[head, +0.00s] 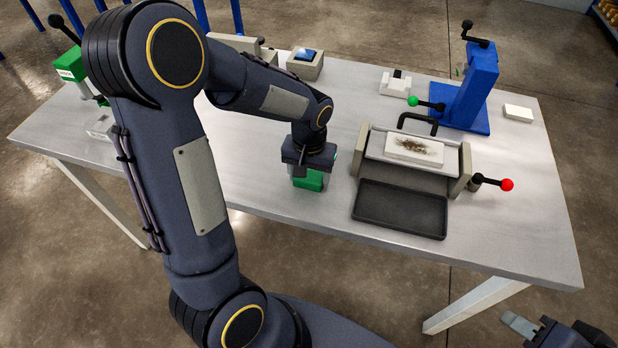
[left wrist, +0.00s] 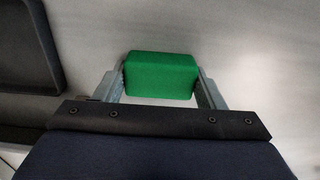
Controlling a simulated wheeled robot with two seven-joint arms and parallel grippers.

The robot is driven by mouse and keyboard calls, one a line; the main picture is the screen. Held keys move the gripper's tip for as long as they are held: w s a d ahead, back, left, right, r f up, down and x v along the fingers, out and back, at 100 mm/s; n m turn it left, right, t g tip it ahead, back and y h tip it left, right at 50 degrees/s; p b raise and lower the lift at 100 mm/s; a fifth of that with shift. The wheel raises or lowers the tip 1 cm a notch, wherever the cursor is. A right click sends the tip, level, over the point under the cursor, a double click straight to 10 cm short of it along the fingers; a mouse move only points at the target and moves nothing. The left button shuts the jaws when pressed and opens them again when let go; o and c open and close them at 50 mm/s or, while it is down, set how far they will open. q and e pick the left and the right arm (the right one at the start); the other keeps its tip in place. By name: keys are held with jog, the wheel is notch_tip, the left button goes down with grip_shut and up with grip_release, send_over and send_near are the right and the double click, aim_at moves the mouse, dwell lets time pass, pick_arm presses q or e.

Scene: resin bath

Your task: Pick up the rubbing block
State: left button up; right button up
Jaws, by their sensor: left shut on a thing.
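The rubbing block appears to be the green block (head: 308,181) below my left gripper (head: 307,170), near the middle of the table's front half. In the left wrist view, the green block (left wrist: 161,76) sits between the two grey fingers, one against each side. My left gripper is shut on it. I cannot tell whether the block touches the table or is slightly above it. My right gripper (head: 555,334) shows only partly at the bottom right corner, off the table and away from the block. Its opening cannot be made out.
A black tray (head: 400,209) lies right of the block, before a grey fixture (head: 465,165) holding a stained white slab (head: 413,149). A blue press (head: 473,90) stands behind it. A small box (head: 305,64) is at the back. Bare table (head: 250,195) lies around the block.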

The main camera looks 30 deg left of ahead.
aim_at(309, 174)
pick_arm(q)
jog(key=shift+r, duration=0.45)
notch_tip(309, 174, up, 3)
jog(key=shift+w+f, duration=0.1)
jog(key=shift+f, duration=0.1)
jog(key=w+d+r, duration=0.4)
jog(key=w+r, duration=0.5)
jog(key=w, duration=0.4)
jog(key=shift+w+r, duration=0.15)
jog(key=shift+r, duration=0.1)
